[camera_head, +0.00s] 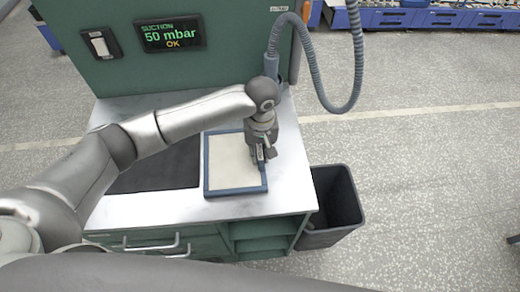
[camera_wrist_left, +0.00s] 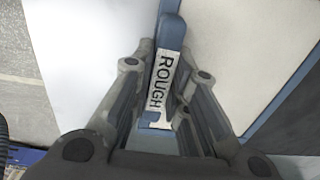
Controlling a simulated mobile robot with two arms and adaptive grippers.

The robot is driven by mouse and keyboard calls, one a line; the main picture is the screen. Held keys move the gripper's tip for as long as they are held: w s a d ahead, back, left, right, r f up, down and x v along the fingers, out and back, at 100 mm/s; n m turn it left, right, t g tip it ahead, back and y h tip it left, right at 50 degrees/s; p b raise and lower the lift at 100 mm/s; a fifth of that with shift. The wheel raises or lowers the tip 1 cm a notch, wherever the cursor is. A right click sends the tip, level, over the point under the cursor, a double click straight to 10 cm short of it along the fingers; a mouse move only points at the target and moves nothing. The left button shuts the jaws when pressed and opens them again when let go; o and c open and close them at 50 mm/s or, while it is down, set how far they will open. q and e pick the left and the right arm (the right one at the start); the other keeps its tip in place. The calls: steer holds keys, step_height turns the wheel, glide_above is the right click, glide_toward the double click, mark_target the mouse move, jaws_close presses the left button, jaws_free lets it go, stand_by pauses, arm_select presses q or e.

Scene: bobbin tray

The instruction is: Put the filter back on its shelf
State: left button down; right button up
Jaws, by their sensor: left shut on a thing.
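The filter (camera_head: 232,163) is a flat cream panel in a blue frame. It lies on, or just above, the light worktop; I cannot tell which. My left gripper (camera_head: 259,158) is over the right side of the filter's frame, with its arm coming in from the left. In the left wrist view the gripper (camera_wrist_left: 165,95) is shut on the blue frame of the filter (camera_wrist_left: 240,45), around a white label reading "ROUGH". The green cabinet has an open compartment with shelves (camera_head: 262,243) below the worktop. My right gripper is not in view.
A dark mat (camera_head: 155,170) lies on the worktop (camera_head: 225,107) left of the filter. A dark bin (camera_head: 345,210) stands on the floor right of the cabinet. A grey hose (camera_head: 318,85) hangs from the green panel (camera_head: 230,40). Its display (camera_head: 170,34) reads "SUCTION 50 mbar OK".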

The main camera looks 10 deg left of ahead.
arm_select(q)
steer(key=c, duration=1.4)
jaws_free()
